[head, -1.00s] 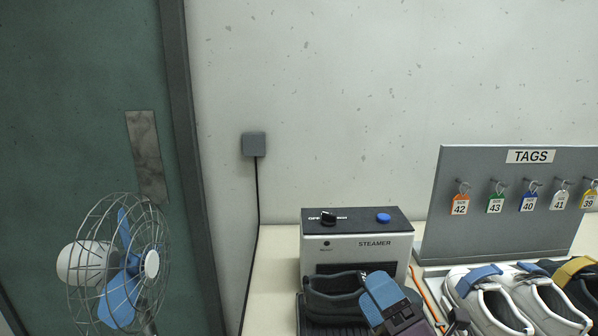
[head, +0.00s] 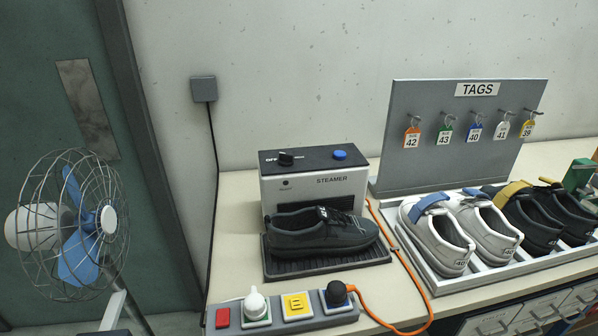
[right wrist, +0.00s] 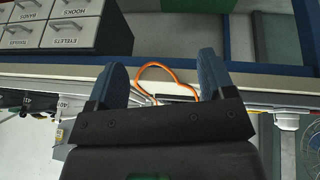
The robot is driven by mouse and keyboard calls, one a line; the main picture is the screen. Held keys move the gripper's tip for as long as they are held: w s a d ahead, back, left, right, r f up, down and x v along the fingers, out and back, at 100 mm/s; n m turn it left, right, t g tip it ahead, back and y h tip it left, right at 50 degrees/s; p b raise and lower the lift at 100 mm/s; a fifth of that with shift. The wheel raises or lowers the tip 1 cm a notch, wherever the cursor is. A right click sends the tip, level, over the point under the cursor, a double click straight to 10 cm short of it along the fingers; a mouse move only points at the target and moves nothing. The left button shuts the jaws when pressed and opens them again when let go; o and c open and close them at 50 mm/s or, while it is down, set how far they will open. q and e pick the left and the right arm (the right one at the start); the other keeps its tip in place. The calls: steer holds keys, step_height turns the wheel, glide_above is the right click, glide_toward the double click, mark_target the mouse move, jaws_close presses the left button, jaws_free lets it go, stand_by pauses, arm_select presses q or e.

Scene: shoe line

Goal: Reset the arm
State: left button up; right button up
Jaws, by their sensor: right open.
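A dark shoe (head: 322,232) sits on the black ribbed tray of the steamer (head: 318,190), in front of its housing. My right gripper (right wrist: 162,72) shows only in the right wrist view. Its two blue fingers stand wide apart with nothing between them. An orange cable (right wrist: 150,68) and the table edge lie beyond the fingers. Neither gripper shows in the head view now, and my left gripper is in no current view.
A tag board (head: 458,128) stands behind a rack with white shoes (head: 437,235) and dark shoes (head: 530,220). A power strip (head: 284,312) lies at the front edge. A caged fan (head: 75,225) stands left. Drawers (right wrist: 75,25) appear upside down in the wrist view.

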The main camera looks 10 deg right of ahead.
steer(key=w+f+t, duration=0.2)
steer(key=f+t, duration=0.1)
steer(key=f, duration=0.2)
steer(key=w+f+t+y, duration=0.1)
steer(key=f+t, duration=0.2)
steer(key=f, duration=0.3)
steer(key=shift+w+f, duration=0.25)
steer(key=shift+w, duration=0.1)
steer(key=shift+a, duration=0.1)
stand_by(0.7)
stand_by(0.7)
stand_by(0.7)
